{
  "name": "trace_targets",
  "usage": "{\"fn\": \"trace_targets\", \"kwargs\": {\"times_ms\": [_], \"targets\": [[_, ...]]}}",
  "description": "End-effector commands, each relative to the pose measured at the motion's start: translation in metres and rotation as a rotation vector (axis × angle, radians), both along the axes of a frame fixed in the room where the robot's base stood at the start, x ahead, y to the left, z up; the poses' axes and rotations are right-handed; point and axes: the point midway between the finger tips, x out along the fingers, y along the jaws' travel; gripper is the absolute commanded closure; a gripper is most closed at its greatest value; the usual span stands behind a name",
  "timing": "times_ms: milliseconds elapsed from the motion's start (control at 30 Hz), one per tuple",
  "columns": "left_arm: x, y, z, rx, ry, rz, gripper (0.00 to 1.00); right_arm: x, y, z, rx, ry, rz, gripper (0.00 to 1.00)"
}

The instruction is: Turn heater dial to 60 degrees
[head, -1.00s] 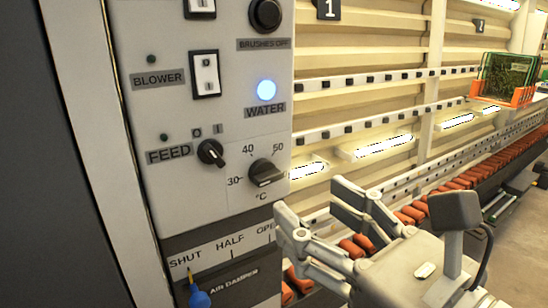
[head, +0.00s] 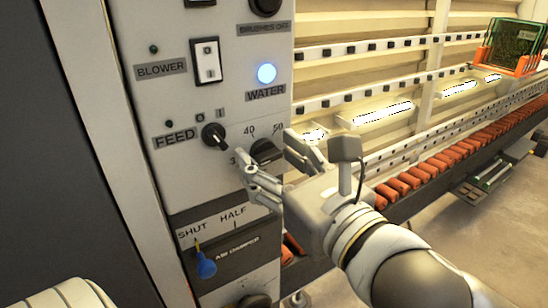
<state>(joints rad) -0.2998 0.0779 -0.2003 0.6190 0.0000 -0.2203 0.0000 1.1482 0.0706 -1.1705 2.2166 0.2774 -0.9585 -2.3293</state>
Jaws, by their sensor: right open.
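The heater dial (head: 263,152) is a black knob on the grey control panel, with 40 and 50 printed above it. The 30 mark at its left is partly covered by a finger. My right gripper (head: 267,158) is open in front of the dial, one finger at its lower left and the other at its right. I cannot tell whether the fingers touch the knob. The dial's lower part and its pointer's exact direction are hard to make out. My left gripper is out of view; only part of my left arm shows at the lower left.
The FEED knob (head: 214,136) sits close to the left of the dial. A lit blue WATER lamp (head: 267,73) and a BLOWER switch (head: 207,61) are above. A blue-tipped air damper lever (head: 205,262) is below. A roller conveyor (head: 420,178) runs off to the right.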

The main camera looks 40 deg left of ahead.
Motion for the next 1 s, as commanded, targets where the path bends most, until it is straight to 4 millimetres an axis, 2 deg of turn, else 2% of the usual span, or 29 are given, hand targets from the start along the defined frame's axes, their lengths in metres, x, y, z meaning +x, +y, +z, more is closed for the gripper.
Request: {"fn": "trace_targets", "kwargs": {"times_ms": [33,400,733,1000], "targets": [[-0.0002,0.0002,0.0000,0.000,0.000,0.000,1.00,0.0000,-0.0001,0.0000,0.000,0.000,0.000,0.45],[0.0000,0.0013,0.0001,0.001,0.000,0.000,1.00,-0.0001,-0.0004,0.0002,0.000,0.000,0.000,0.90],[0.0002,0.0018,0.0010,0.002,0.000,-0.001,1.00,0.0000,-0.0004,0.0004,0.020,0.050,0.000,0.90],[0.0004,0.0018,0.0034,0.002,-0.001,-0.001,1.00,0.0004,-0.0006,0.0005,0.089,0.217,-0.001,0.90]]}}
